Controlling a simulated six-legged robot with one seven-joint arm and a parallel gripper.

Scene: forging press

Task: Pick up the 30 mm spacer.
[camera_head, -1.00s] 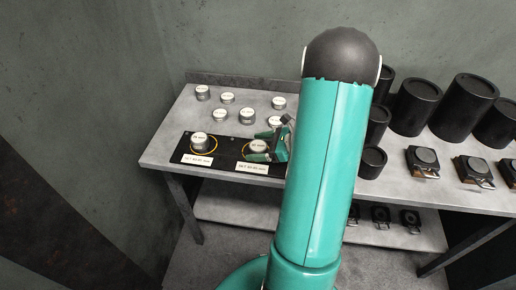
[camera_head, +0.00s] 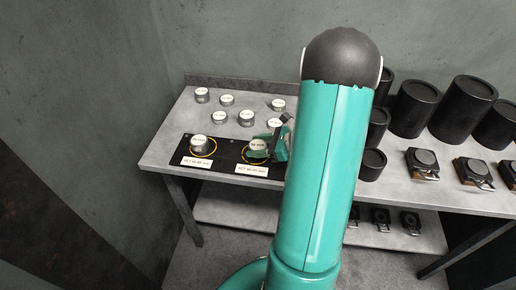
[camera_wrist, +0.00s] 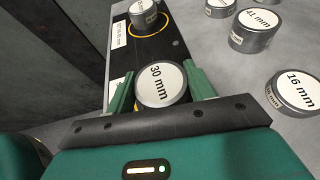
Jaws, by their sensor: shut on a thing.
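The 30 mm spacer (camera_wrist: 160,86) is a grey metal cylinder with a white top label reading "30 mm". In the wrist view it sits between the two green fingers of my gripper (camera_wrist: 162,90), which is shut on it. In the head view the spacer (camera_head: 258,146) is at the right yellow ring on the black mat (camera_head: 228,150), with my gripper (camera_head: 268,145) around it. I cannot tell whether its base touches the mat. My arm hides part of the table to the right.
Another spacer (camera_head: 198,142) stands on the left ring. Several black cylinders (camera_head: 415,106) stand right of my arm. A low ledge (camera_head: 230,80) runs along the table's back.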

